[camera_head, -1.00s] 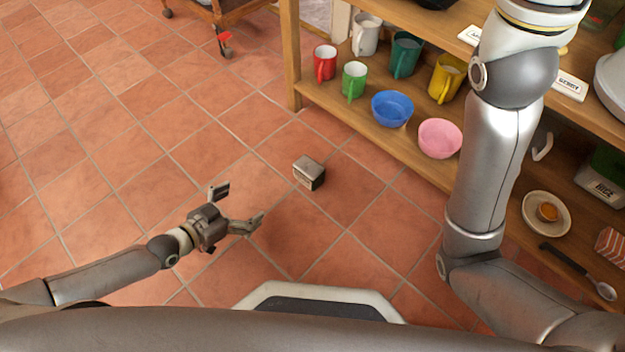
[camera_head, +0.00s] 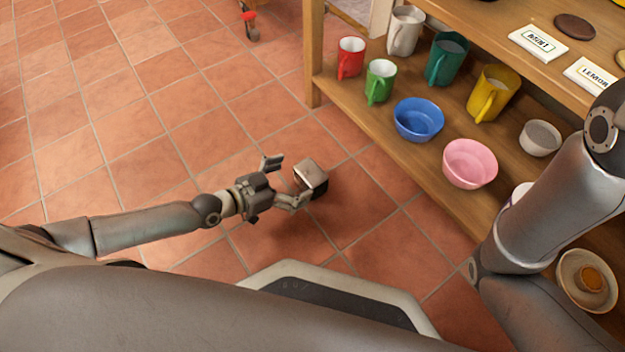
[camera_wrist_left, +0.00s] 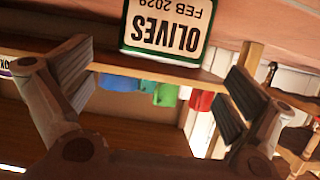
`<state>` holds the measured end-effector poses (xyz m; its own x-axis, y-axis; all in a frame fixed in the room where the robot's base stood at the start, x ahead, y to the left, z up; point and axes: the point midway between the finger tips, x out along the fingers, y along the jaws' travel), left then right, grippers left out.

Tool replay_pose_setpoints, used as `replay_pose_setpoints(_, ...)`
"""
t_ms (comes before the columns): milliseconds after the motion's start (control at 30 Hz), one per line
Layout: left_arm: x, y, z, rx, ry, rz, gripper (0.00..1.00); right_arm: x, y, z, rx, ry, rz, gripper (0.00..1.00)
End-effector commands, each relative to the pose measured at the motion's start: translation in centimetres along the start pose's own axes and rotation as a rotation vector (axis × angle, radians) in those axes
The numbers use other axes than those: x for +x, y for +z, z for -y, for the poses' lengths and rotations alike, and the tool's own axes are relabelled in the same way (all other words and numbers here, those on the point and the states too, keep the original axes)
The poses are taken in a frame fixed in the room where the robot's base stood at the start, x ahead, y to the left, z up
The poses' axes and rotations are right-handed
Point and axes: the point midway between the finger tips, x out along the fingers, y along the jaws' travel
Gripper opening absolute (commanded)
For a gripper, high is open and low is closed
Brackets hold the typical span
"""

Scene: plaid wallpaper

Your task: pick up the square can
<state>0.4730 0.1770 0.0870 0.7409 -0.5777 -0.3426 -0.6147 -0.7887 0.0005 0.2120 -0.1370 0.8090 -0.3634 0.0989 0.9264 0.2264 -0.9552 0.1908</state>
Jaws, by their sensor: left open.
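The square can (camera_head: 309,174) is a small boxy metallic tin with a darker side, on the tiled floor in front of the shelf. In the left wrist view the can (camera_wrist_left: 165,38) shows a label with "OLIVES" and "FEB 2029", upside down. My left gripper (camera_head: 287,182) is open, with its fingers pointing at the can and the tips close to its near side. In the left wrist view my left gripper (camera_wrist_left: 155,88) has its fingers wide apart, with the can beyond and between them. Whether a finger touches the can, I cannot tell. My right gripper is out of view.
A wooden shelf unit (camera_head: 312,60) stands close on the right. It holds several mugs, a blue bowl (camera_head: 418,122), a pink bowl (camera_head: 470,165) and a plate (camera_head: 568,285). My right arm hangs over it. The floor left of the can is clear.

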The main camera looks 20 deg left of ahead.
Motion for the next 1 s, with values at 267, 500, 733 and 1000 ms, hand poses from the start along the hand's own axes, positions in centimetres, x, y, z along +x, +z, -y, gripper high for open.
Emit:
replay_pose_setpoints(267, 2.1, 0.4, 0.0, -0.001, 0.0, -0.002, 1.0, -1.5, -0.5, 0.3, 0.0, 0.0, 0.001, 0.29)
replay_pose_setpoints(500, 5.1, 0.4, 0.0, -0.002, -0.001, -0.002, 1.0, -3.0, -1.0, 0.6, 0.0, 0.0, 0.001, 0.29)
replay_pose_setpoints(733, 6.0, 0.2, 0.0, 0.001, 0.0, 0.001, 1.0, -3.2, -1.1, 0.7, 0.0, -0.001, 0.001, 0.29)
replay_pose_setpoints(1000, 6.0, 0.2, 0.0, 0.001, 0.0, 0.001, 0.87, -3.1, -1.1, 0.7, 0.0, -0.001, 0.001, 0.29)
